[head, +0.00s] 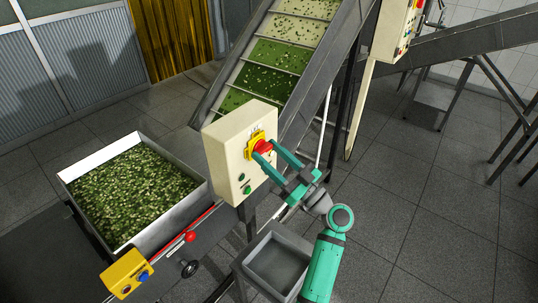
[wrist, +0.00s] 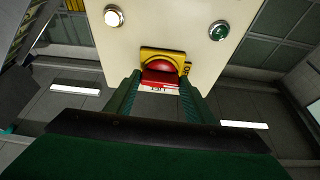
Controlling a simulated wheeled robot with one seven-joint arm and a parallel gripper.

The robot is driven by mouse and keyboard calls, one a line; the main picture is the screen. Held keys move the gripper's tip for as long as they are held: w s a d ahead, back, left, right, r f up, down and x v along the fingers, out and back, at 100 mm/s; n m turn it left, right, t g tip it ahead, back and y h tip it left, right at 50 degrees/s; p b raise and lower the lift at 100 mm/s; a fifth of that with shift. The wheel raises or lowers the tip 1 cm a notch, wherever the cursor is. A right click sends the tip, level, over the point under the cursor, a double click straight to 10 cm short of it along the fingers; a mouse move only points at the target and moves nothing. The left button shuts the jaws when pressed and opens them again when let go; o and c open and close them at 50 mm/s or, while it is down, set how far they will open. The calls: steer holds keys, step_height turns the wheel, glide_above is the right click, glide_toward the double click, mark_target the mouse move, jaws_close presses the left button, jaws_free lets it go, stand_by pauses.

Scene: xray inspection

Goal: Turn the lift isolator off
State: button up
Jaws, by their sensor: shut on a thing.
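The lift isolator is a red rotary knob (head: 263,146) on a yellow plate (head: 255,137), on the front of a cream control box (head: 226,150). My gripper (head: 267,152) reaches it from the lower right, with its two green fingers on either side of the knob, shut on it. A white label there reads LIFT upside down. The fingers partly hide the knob's sides, and I cannot read its position.
A bin of green pieces (head: 64,176) stands left, with a yellow button box (head: 125,274) in front. An inclined conveyor (head: 320,60) rises behind. A grey open bin (head: 276,262) stands below my arm.

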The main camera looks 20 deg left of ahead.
steer(key=shift+f+n, duration=0.15)
steer(key=shift+n, duration=0.25)
steer(key=o, duration=1.1)
steer(key=shift+c, duration=0.2)
steer(key=v, duration=1)
steer(key=shift+d, duration=0.4)
steer(key=shift+w+f, duration=0.15)
